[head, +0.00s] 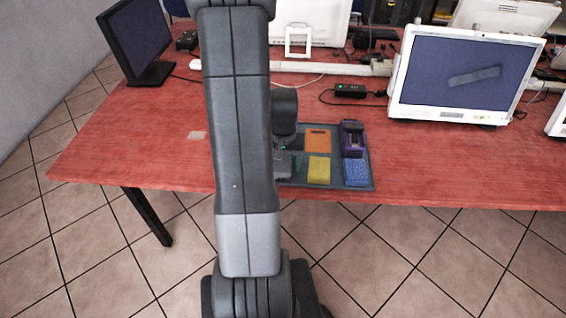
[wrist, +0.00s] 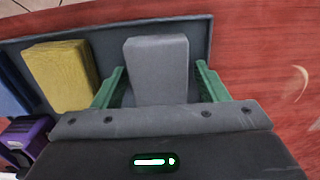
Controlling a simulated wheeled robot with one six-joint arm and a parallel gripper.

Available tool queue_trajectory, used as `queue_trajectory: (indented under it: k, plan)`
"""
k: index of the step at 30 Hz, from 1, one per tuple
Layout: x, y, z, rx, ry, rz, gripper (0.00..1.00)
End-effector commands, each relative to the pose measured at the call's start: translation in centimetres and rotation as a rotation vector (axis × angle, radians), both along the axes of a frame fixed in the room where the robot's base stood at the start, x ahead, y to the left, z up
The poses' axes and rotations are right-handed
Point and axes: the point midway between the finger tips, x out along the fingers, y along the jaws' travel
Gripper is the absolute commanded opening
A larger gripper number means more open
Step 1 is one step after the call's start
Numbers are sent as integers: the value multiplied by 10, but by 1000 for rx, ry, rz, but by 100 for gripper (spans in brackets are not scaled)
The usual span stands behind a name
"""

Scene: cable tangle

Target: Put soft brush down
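A plain grey block (wrist: 158,72), possibly the soft brush, lies in the grey tray (wrist: 203,35) in the wrist view. No bristles show on it. My gripper (wrist: 161,75) has its two green fingers on either side of the block. A narrow gap shows at the right finger; the left finger is very close to the block, and I cannot tell if it touches. In the head view my arm hides most of my gripper and the tray's left part.
The tray also holds a yellow block (head: 319,169), an orange piece (head: 318,140), a blue block (head: 356,172) and a purple-and-black item (head: 352,138). A monitor (head: 465,76) stands behind right. The red tabletop (head: 130,140) is mostly clear at left.

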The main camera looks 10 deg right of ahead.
Motion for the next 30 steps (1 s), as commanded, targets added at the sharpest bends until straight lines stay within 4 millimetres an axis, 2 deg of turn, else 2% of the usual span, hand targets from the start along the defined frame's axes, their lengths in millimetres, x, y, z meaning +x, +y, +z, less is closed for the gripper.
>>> queue_trajectory:
  k: [5, 10, 24, 30]
  plan:
    - [0, 0, 1, 0, 0, 0, 67]
    - [1, 0, 11, -1, -3, 0, 67]
    - [1, 0, 101, 0, -5, 0, 67]
    - [0, 0, 121, 0, -1, 0, 67]
